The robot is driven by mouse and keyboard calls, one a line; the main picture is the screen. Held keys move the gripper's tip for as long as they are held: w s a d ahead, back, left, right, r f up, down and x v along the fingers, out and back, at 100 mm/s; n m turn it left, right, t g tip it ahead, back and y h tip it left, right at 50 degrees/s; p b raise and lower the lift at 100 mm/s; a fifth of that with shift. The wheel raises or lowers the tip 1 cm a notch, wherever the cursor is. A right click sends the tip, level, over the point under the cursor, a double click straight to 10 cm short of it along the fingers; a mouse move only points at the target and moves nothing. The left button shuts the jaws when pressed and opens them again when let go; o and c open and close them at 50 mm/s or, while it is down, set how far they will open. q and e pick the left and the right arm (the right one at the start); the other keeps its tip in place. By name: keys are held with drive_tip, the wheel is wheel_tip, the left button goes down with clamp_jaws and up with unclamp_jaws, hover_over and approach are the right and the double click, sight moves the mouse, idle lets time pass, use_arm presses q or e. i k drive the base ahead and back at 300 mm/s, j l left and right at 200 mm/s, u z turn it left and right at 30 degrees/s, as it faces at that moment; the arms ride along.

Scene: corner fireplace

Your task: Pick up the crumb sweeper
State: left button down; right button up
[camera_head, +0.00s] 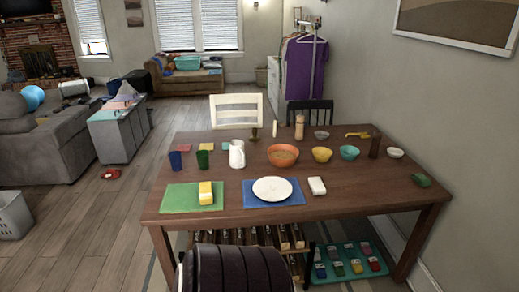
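I cannot tell for sure which item is the crumb sweeper. A small green object (420,180) lies near the right end of the brown wooden table (340,200). A small white block-like object (317,186) lies right of the white plate (272,188), by the blue placemat (249,198). Both are too small to identify. A yellow and white block (206,193) stands on the green placemat (180,198). Neither of my grippers shows in the head view.
A dark slatted shape (238,272), perhaps a chair back, is at the near edge. A teal tray (325,277) sits below. Floor at left is mostly open.

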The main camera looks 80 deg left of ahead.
sight(316, 184)
drive_tip(key=u, duration=2)
